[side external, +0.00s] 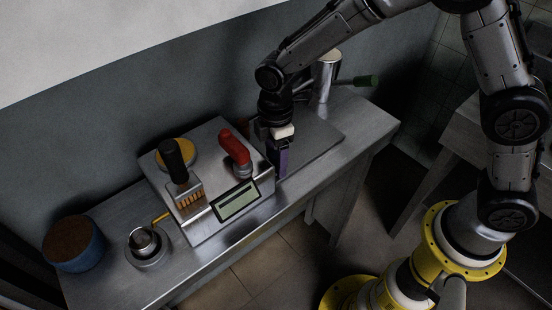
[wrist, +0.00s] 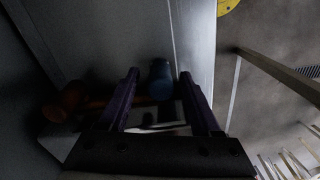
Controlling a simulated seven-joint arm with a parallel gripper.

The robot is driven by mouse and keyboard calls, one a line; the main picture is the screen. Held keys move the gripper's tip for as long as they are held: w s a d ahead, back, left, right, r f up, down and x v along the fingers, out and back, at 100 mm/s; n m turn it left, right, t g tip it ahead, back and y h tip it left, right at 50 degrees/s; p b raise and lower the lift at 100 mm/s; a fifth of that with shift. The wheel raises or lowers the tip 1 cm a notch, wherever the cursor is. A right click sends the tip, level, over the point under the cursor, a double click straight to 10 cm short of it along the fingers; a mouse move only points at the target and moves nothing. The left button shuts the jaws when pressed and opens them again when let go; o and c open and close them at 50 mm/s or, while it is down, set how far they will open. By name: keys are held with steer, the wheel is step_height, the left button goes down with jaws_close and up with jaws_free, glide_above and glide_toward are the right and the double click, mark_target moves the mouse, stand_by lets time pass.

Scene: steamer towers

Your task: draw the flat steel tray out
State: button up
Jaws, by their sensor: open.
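A flat, dull grey plate (side external: 318,138), which looks like the steel tray, lies on the counter right of the boxy steel machine in the side view. I cannot tell whether it has a lip or handle. My gripper (side external: 281,165) points down at the plate's left front side, close to the machine's right side. Its purple fingers also show in the wrist view (wrist: 159,76), spread apart with nothing clearly held between them. The gripper and wrist hide part of the plate in the side view. The wrist view is too dark to pick out the tray.
The machine (side external: 222,207) carries a red handle (side external: 236,150), a black handle (side external: 174,158) and a display. A blue canister (side external: 75,247) sits far left. The counter's front edge is clear.

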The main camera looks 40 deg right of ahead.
steer(key=shift+f, duration=0.45)
jaws_close()
stand_by(1.2)
